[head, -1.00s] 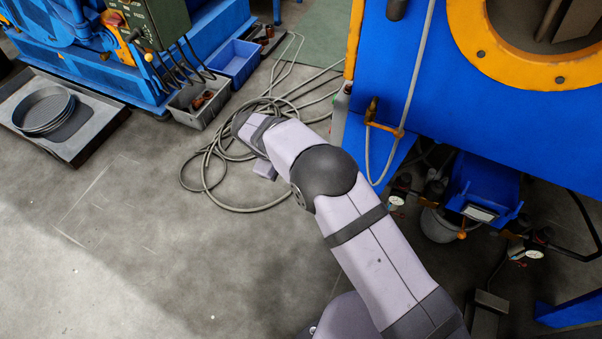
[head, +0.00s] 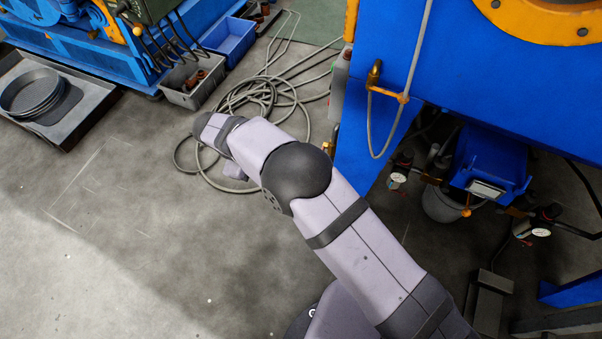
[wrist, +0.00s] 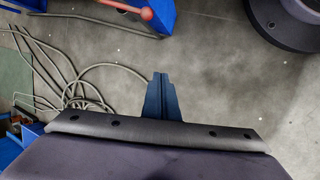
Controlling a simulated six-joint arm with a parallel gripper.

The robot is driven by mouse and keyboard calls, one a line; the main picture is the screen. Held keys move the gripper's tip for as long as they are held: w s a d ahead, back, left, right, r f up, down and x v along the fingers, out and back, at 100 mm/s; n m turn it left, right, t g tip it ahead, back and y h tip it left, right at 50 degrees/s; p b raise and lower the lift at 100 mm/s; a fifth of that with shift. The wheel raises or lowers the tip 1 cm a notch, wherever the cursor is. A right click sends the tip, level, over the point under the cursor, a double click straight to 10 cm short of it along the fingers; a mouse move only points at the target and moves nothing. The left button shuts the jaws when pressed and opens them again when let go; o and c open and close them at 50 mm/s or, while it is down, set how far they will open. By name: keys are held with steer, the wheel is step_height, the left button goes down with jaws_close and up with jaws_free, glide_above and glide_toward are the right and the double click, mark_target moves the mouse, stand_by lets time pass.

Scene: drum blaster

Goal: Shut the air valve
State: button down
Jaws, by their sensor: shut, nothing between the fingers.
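In the wrist view my gripper (wrist: 160,78) is shut and empty, its dark blue fingers together over bare floor. A red lever with a round knob (wrist: 140,11) is at the top edge, beside a blue machine part (wrist: 105,18); it may be the air valve, but I cannot be sure. The fingers are well apart from it. In the head view a small orange fitting (head: 327,149) shows at the left edge of the blue drum blaster (head: 480,80), just right of my arm. Another orange fitting with a grey hose (head: 375,75) is above it. My fingers are hidden in the head view.
Grey hoses (head: 262,95) lie coiled on the floor behind my arm. A grey bin (head: 192,85) and a blue bin (head: 230,38) stand beyond. Gauges (head: 398,179) and pipes sit under the blaster.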

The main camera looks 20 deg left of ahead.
steer(key=s+a+f+n+t+b, duration=0.1)
steer(key=s+a+f+n+b, duration=0.15)
steer(key=f+b, duration=0.5)
steer(key=s+a+f+n+t+b, duration=0.15)
steer(key=s+f+b, duration=0.3)
steer(key=f, duration=0.55)
steer(key=w+d+r+m+t+h, duration=0.2)
steer(key=w+r+m+t, duration=0.1)
steer(key=r, duration=0.4)
steer(key=w+d+r+m+t+h, duration=0.2)
steer(key=w+r+m+t, duration=0.2)
steer(key=r+m, duration=0.2)
steer(key=shift+w+d+r, duration=0.3)
steer(key=shift+r, duration=0.35)
steer(key=shift+w, duration=0.1)
